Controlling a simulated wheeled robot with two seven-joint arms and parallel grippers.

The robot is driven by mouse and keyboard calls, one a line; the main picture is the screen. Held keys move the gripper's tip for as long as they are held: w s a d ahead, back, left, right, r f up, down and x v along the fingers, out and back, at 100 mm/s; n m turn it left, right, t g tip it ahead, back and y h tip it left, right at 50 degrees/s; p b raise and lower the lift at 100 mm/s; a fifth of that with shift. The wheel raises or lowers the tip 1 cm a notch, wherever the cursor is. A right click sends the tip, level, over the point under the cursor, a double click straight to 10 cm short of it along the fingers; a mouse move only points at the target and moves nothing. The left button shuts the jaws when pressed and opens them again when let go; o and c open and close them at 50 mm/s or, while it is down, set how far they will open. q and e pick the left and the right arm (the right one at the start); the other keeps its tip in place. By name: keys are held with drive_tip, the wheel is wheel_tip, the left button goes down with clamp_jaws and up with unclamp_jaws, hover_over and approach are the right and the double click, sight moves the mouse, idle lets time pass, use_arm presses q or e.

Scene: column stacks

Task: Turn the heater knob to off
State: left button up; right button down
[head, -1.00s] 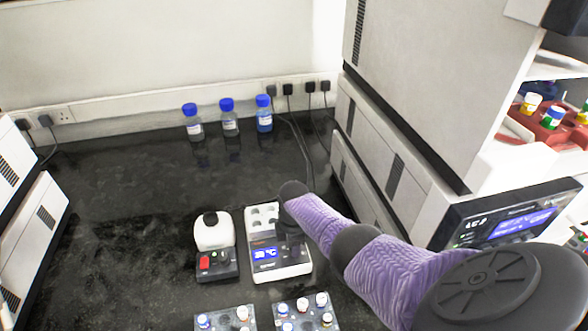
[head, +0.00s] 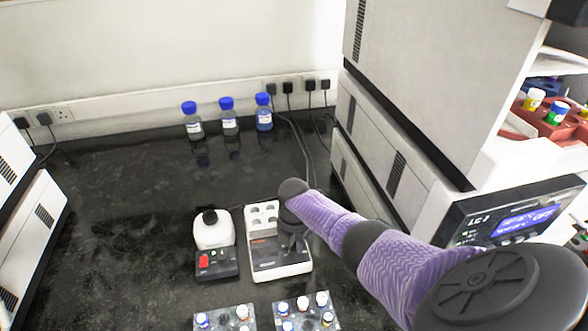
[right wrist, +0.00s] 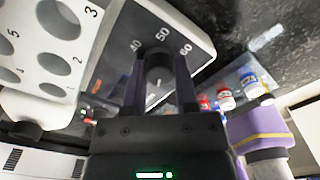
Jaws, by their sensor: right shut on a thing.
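The heater (head: 280,271) is a white block with holes at its back and a dark front panel. It stands on the black bench in the head view, and its display is dark. The dark round knob (right wrist: 158,68) sits on the panel in the right wrist view, with printed marks such as 40, 50 and 60 around it. My right gripper (right wrist: 160,75) is shut on the knob, one finger on each side. In the head view my right gripper (head: 294,240) covers the knob. The knob's pointer is hard to make out. My left gripper is not in view.
A small device (head: 216,264) with a red switch and white top stands just left of the heater. Vial racks (head: 290,303) stand in front. Blue-capped bottles (head: 229,122) stand at the back. A tall instrument (head: 440,90) rises at right. The bench's left middle is clear.

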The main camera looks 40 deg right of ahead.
drive_tip(key=shift+n, duration=0.3)
idle(0.4)
drive_tip(key=shift+c, duration=2)
unclamp_jaws()
wheel_tip(320, 180, up, 10)
drive_tip(key=p, duration=0.5)
drive_tip(key=shift+f, duration=0.1)
